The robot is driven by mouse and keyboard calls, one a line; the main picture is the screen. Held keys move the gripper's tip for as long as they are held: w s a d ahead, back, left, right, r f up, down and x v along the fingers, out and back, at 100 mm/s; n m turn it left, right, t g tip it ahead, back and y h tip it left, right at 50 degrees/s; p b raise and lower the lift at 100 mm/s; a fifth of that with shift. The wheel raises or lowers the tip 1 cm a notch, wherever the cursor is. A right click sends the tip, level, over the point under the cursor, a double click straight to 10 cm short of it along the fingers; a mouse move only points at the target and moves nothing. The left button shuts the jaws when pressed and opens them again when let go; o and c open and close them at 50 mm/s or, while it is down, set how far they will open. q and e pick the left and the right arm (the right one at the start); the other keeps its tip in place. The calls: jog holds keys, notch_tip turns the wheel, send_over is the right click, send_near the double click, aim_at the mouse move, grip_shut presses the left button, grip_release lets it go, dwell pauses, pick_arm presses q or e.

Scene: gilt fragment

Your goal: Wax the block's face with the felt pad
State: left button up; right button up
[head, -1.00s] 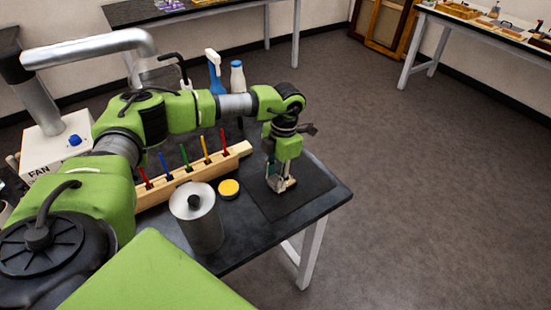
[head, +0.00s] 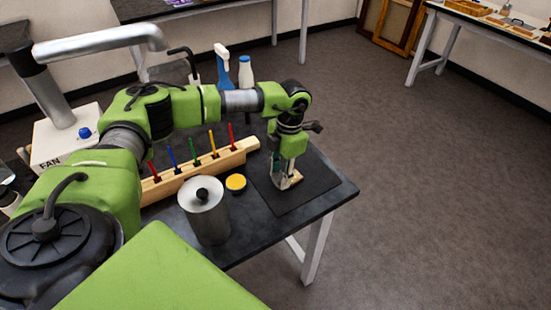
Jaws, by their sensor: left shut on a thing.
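My left gripper (head: 283,182) points down over a dark mat (head: 304,199) at the right end of the bench. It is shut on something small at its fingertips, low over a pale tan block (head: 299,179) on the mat. The gripper hides part of the block. I take the held thing to be the felt pad, but it is too small and covered to make out. I cannot tell whether it touches the block. A round yellow-topped tin (head: 236,183) stands left of the mat. My right gripper is not in view.
A metal canister (head: 207,215) stands in front of the tin. A wooden rack (head: 170,187) with several coloured sticks runs behind. A blue-and-white spray bottle (head: 223,68) and a white bottle (head: 245,72) stand farther back. A fan unit (head: 62,140) is at left.

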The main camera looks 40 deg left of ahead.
pick_arm(q)
notch_tip(320, 180, up, 2)
jog(key=shift+r, duration=0.2)
jog(key=shift+w+r+p, duration=0.25)
jog(key=shift+r+p, duration=0.85)
jog(key=shift+r, duration=0.2)
jog(key=shift+r+p, duration=0.45)
jog(key=shift+r, duration=0.4)
jog(key=shift+s+r, duration=0.1)
jog(key=shift+r, duration=0.2)
jog(key=shift+r+p, duration=0.35)
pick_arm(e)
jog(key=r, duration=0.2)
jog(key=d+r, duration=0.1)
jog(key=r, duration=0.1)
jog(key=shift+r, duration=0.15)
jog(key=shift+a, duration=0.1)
